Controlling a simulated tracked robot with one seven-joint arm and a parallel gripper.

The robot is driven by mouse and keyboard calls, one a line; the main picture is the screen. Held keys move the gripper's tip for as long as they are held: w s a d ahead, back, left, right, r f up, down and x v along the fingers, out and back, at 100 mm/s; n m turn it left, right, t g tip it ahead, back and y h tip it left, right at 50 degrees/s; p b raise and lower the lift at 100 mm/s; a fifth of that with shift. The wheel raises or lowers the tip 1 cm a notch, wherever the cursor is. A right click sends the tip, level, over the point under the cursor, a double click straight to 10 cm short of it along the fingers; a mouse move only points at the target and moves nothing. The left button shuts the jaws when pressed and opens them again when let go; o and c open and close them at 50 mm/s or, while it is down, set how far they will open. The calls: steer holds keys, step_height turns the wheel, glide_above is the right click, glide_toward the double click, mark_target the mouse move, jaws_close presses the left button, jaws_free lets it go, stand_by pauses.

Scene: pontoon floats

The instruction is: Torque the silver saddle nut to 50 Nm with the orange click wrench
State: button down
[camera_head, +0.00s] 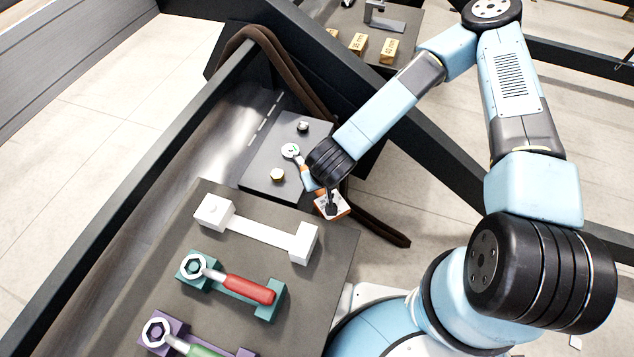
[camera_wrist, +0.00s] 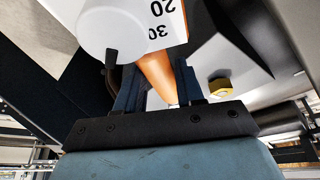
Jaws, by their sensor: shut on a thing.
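The orange click wrench (camera_head: 308,178) lies slantwise over a grey plate (camera_head: 262,180), its silver ring head (camera_head: 290,150) toward the upper left. I cannot tell whether a nut sits inside the ring. A silver nut (camera_head: 303,127) stands bare on the plate, beyond the head. My gripper (camera_head: 325,192) is shut on the wrench's orange handle, which also shows between the fingers in the wrist view (camera_wrist: 158,78). A white block with scale numbers 20 and 30 (camera_wrist: 150,22) is near the fingers, and its orange and white box shows in the head view (camera_head: 332,206).
A brass-coloured nut (camera_head: 277,175) stands on the plate near the wrench and shows in the wrist view (camera_wrist: 220,87). A dark bench (camera_head: 330,285) holds an empty white cradle (camera_head: 262,231), a red-handled wrench (camera_head: 245,288) and a green-handled wrench (camera_head: 200,349). A dark beam runs alongside.

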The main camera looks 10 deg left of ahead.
steer(key=shift+s+a, duration=0.4)
steer(key=shift+w+d+n+y, duration=0.3)
steer(key=shift+w+d+n, duration=0.2)
steer(key=shift+w+n, duration=0.15)
steer(key=shift+r, duration=0.1)
steer(key=shift+w+d+r, duration=0.1)
steer(key=shift+w+r, duration=0.1)
steer(key=shift+r, duration=0.25)
steer(key=shift+s+r, duration=0.1)
steer(key=shift+r, duration=1.7)
steer(key=shift+r, duration=0.1)
